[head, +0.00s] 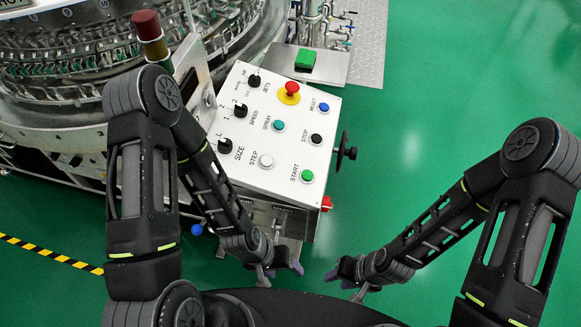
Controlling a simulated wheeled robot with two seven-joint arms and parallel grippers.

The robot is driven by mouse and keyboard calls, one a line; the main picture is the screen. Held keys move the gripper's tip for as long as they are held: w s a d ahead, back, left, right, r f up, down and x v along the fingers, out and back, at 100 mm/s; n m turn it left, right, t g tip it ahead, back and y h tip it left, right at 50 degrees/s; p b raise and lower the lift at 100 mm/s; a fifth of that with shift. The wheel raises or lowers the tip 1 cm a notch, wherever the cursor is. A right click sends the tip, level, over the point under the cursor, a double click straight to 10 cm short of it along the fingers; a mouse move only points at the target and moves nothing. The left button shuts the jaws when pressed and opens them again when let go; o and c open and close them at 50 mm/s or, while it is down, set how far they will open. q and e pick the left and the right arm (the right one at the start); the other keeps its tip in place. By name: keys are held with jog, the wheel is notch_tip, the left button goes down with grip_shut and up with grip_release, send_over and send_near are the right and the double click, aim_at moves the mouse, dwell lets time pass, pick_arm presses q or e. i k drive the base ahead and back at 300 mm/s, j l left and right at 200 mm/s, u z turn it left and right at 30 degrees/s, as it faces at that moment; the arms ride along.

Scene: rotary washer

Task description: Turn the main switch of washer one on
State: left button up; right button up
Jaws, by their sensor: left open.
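The washer's white control panel (272,135) is at the centre of the head view, with several knobs and coloured buttons. A small red switch (327,203) sticks out from the lower right side of its box; I see no label on it that names it the main switch. My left gripper (281,272) is open and empty, below the panel's front and apart from the red switch. My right gripper (345,284) is open and empty, below and right of the panel, also apart from the switch. No washer number is readable.
The round steel washer (65,70) fills the upper left, with a red-topped signal post (150,35) beside the panel. A black handwheel (345,152) juts from the panel's right side. A steel plate with a green block (305,60) is behind. Green floor is clear on the right.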

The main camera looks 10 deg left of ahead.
aim_at(327, 205)
jog(key=i+j+z, duration=0.1)
jog(key=l+u, duration=0.65)
jog(key=l, duration=0.3)
jog(key=l+u, duration=0.35)
jog(key=l, duration=0.5)
jog(key=k+l, duration=0.15)
jog(key=l, duration=0.3)
jog(key=l+u, duration=0.1)
jog(key=l, duration=0.4)
jog(key=k+l, duration=0.15)
jog(key=l, duration=0.3)
jog(key=k+l, duration=0.1)
jog(key=l, duration=0.35)
jog(key=k+l, duration=0.1)
jog(key=l, duration=0.4)
jog(key=i+u, duration=0.05)
